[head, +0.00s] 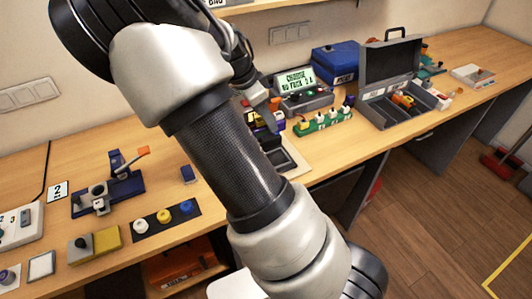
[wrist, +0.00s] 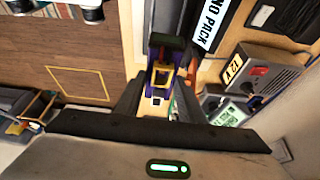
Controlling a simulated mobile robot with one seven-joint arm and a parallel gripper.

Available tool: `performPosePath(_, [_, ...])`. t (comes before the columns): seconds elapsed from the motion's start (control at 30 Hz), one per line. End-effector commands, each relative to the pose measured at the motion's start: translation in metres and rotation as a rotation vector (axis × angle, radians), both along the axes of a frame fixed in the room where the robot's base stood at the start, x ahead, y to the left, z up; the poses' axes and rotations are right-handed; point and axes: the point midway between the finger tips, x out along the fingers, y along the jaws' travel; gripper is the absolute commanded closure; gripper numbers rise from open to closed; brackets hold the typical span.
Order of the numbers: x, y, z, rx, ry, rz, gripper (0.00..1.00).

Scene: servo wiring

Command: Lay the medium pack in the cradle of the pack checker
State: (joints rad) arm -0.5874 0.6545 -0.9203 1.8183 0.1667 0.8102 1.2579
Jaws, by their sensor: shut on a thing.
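My gripper (wrist: 158,100) is shut on a purple and yellow pack (wrist: 161,78) with a dark end, seen between the fingers in the wrist view. In the head view the pack (head: 268,118) shows only partly beside my arm, above the bench. A white strip reading "NO PACK" (wrist: 210,24) lies to the right of the pack in the wrist view, on what seems to be the pack checker. A dark recessed tray (head: 287,158), perhaps its cradle, shows partly behind my arm in the head view. I cannot tell whether the pack touches it.
A charger with a lit display (head: 296,79) stands behind. A green strip of several capped items (head: 323,122) and an open grey toolbox (head: 400,108) are to the right. A blue box (head: 335,62) stands at the back.

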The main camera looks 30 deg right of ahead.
Motion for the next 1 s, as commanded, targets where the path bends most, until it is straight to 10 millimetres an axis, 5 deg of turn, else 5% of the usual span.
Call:
performPosePath(0.33, [0.000,-0.001,-0.085,-0.001,0.003,0.001,1.00])
performPosePath(1.0, [0.001,0.000,-0.146,0.000,-0.002,0.002,1.00])
